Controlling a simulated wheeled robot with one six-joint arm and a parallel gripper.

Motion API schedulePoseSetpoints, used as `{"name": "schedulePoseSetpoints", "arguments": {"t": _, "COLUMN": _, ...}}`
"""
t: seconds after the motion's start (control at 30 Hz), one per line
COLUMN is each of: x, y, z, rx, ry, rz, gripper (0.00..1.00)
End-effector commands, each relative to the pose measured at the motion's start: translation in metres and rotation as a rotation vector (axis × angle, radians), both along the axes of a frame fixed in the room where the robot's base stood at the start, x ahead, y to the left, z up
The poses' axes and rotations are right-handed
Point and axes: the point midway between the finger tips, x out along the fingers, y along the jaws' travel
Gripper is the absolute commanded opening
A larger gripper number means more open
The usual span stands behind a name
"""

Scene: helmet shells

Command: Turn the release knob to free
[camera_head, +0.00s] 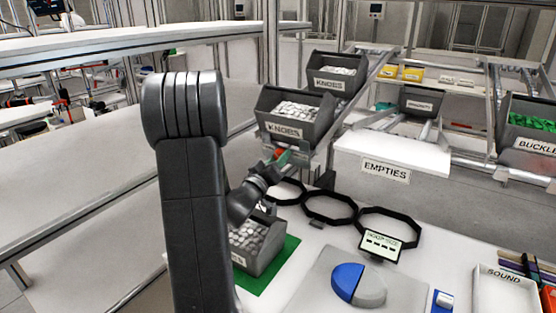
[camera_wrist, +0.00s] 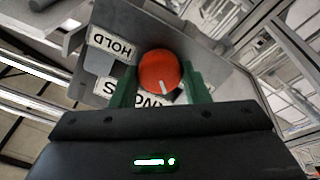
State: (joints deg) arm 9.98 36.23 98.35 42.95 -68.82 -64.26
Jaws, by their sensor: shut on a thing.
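An upside-down HOLD label (camera_wrist: 111,47) is left of the knob; no FREE label is readable. My gripper (camera_wrist: 160,78) has its green fingers on either side of the knob and is shut on it. In the head view my gripper (camera_head: 291,155) is at the lower front of the near KNOBS bin (camera_head: 272,104), with a little of the red knob showing.
A second KNOBS bin (camera_head: 338,87) stands behind on the rack. Below my arm another bin of pale knobs (camera_head: 263,258) sits on a green mat (camera_head: 279,268). Several black rings (camera_head: 330,207) and a blue-and-grey disc (camera_head: 358,285) lie on the bench to the right.

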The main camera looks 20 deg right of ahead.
Motion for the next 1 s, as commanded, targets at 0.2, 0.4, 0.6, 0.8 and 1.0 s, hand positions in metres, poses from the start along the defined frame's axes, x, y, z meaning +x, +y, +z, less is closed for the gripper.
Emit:
{"name": "schedulePoseSetpoints", "arguments": {"t": 0.2, "x": -0.0005, "y": 0.0002, "z": -0.0019, "rx": -0.004, "ry": 0.012, "rz": -0.002, "gripper": 0.19}}
{"name": "schedulePoseSetpoints", "arguments": {"t": 0.4, "x": -0.0004, "y": 0.0001, "z": -0.0019, "rx": -0.004, "ry": 0.012, "rz": -0.002, "gripper": 0.19}}
{"name": "schedulePoseSetpoints", "arguments": {"t": 0.6, "x": -0.0003, "y": 0.0002, "z": -0.0016, "rx": -0.005, "ry": 0.011, "rz": -0.003, "gripper": 0.61}}
{"name": "schedulePoseSetpoints", "arguments": {"t": 0.8, "x": -0.0002, "y": 0.0001, "z": -0.0009, "rx": -0.006, "ry": 0.009, "rz": -0.002, "gripper": 0.63}}
{"name": "schedulePoseSetpoints", "arguments": {"t": 1.0, "x": -0.0001, "y": 0.0, "z": -0.0007, "rx": 0.009, "ry": -0.009, "rz": 0.002, "gripper": 0.63}}
